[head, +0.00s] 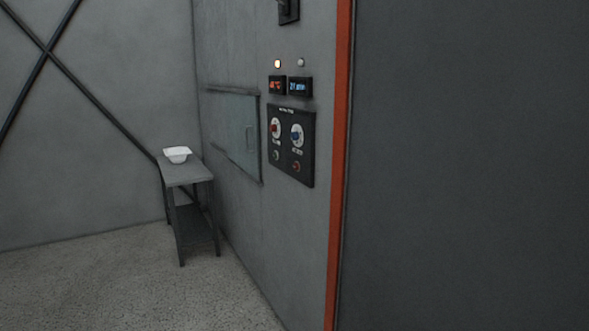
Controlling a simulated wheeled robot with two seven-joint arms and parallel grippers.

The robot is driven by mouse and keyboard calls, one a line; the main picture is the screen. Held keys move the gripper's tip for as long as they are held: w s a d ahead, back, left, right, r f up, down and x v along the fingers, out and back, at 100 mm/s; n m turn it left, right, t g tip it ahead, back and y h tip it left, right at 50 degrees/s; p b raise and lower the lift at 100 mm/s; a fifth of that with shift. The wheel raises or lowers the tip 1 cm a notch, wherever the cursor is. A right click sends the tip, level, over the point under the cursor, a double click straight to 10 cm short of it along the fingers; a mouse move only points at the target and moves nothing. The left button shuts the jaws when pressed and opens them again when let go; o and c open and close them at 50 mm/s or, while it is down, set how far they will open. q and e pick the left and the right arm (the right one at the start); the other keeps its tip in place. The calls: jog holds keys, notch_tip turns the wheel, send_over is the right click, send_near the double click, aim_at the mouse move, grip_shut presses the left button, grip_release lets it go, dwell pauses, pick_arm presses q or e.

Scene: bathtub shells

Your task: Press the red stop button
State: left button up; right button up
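A dark control panel (290,146) is mounted on the grey machine wall, right of the picture's middle. It carries a knob with a red centre (275,128) and a knob with a blue centre (296,135). Below them sit a small pale button (276,155) at the left and a small red button (296,167) at the right. The panel's lettering is too small to read. Neither of my grippers is in view.
Above the panel are two small displays (299,87), a lit amber lamp (277,63) and an unlit lamp (301,62). A grey table (188,172) with a white basin (177,154) stands left. An orange-red edge strip (340,165) borders a dark surface (465,165) at right. Floor at lower left is clear.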

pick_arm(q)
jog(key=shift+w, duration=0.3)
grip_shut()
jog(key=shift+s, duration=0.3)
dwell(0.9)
